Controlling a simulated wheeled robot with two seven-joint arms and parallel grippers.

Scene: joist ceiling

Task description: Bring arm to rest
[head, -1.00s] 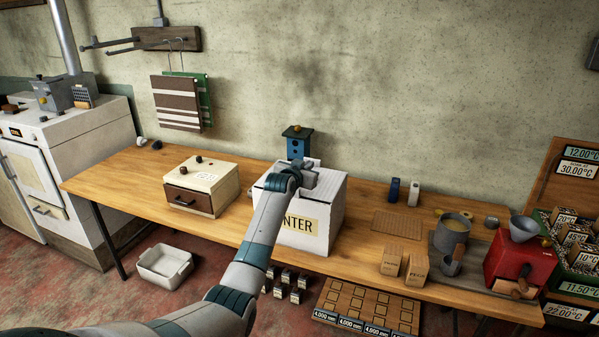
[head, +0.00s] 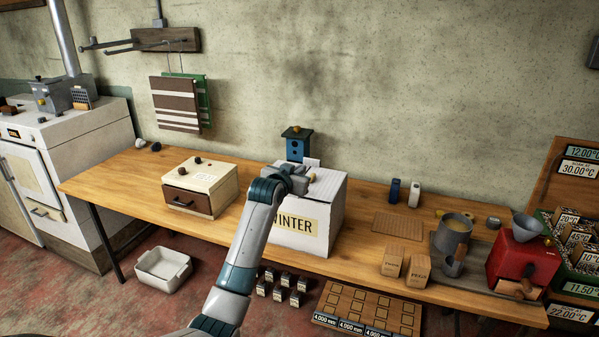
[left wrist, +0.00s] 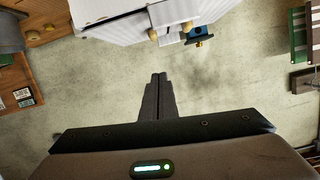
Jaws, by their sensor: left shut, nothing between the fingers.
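My left arm reaches up from the bottom of the head view. Its gripper (head: 301,181) is in front of the white box (head: 318,208) marked "WINTER" and hides part of its top and front. In the left wrist view the two fingers (left wrist: 157,78) are together with nothing between them. The white box (left wrist: 112,22) shows at the top of that view, apart from the fingertips. My right gripper is in neither view.
A wooden table (head: 135,178) carries a cream drawer box (head: 213,176), a blue birdhouse (head: 296,146), paper bags (head: 392,262), a grey pot (head: 456,232) and a red grinder (head: 520,262). A white bin (head: 162,268) stands on the floor. Striped towels (head: 176,103) hang on the wall.

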